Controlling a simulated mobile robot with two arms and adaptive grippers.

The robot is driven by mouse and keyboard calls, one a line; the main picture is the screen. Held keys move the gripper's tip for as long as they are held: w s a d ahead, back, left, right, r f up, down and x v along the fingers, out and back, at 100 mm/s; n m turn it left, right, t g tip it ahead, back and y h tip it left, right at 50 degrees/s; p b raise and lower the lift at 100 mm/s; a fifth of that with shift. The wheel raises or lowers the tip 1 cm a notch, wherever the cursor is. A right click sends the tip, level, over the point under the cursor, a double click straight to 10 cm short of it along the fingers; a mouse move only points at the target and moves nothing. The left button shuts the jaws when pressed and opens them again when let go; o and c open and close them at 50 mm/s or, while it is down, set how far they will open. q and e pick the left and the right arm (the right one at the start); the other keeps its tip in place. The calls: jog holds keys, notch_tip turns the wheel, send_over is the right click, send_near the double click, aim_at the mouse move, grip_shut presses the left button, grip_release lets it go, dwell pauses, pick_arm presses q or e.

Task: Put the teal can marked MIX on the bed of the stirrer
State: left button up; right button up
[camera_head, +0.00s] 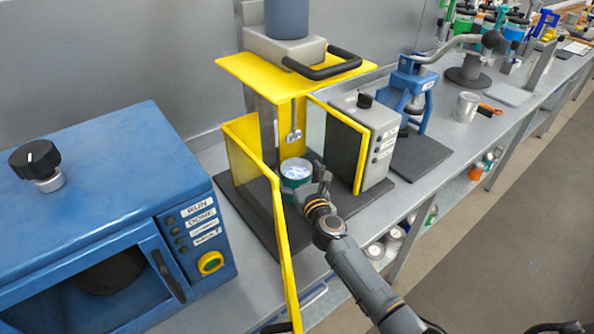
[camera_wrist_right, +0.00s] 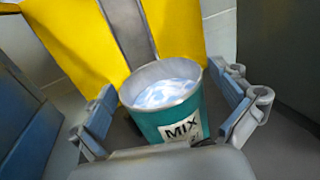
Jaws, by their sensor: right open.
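The teal can (camera_head: 295,174) stands upright between the open yellow doors of the yellow machine, over its dark bed (camera_head: 243,208). In the right wrist view the can (camera_wrist_right: 172,105) shows its MIX label and pale, whitish contents. Its base is hidden, so I cannot tell whether it touches the bed. My right gripper (camera_head: 312,189) is at the can's near side. In the right wrist view its open fingers (camera_wrist_right: 168,112) are on either side of the can, with a gap at the left finger.
The open left door (camera_head: 272,180) and right door (camera_head: 345,148) flank my right arm closely. A grey control box (camera_head: 375,130) stands at the right. A blue machine (camera_head: 120,190) fills the left of the bench. A blue press (camera_head: 409,85) and silver can (camera_head: 466,107) stand farther right.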

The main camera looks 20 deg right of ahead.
jog(key=shift+r+p, duration=0.4)
jog(key=shift+r, duration=0.15)
jog(key=s, duration=1.2)
jog(key=shift+d, duration=0.25)
